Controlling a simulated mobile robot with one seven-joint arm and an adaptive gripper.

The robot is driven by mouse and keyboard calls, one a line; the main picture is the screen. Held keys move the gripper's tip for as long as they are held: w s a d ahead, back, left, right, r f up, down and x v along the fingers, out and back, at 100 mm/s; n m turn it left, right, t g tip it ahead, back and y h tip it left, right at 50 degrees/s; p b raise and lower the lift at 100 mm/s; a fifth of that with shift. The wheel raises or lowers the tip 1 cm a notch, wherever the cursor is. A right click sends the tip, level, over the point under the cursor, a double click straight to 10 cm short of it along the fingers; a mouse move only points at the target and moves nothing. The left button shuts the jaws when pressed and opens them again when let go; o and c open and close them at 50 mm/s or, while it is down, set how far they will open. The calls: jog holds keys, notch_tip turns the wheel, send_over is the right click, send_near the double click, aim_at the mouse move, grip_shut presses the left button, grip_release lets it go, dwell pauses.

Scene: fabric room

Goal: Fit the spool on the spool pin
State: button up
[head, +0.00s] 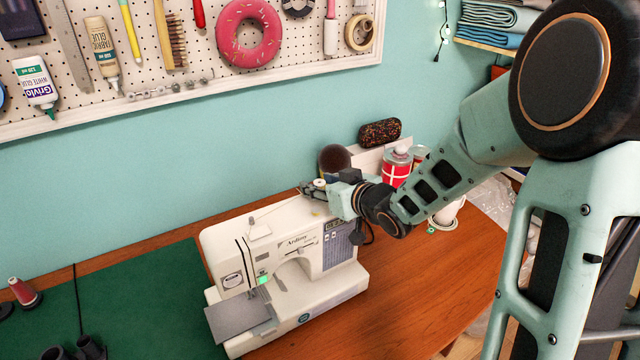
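A white sewing machine (300,262) stands on the table with its top facing up. My gripper (312,190) is just above the right end of the machine's top. A small pale round thing (319,184), perhaps the top of a spool, shows at the fingertips. I cannot tell whether the fingers are closed on it. The spool pin cannot be made out; the gripper may be covering it. A red spool of thread (23,291) stands at the far left, away from my gripper.
A green mat (140,305) covers the left of the wooden table (425,275). Behind the gripper stand a dark round object (334,159), a red can (396,168) and a patterned case (380,132). The table right of the machine is mostly clear. A pegboard hangs behind.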

jog(key=v, duration=1.2)
dwell(0.3)
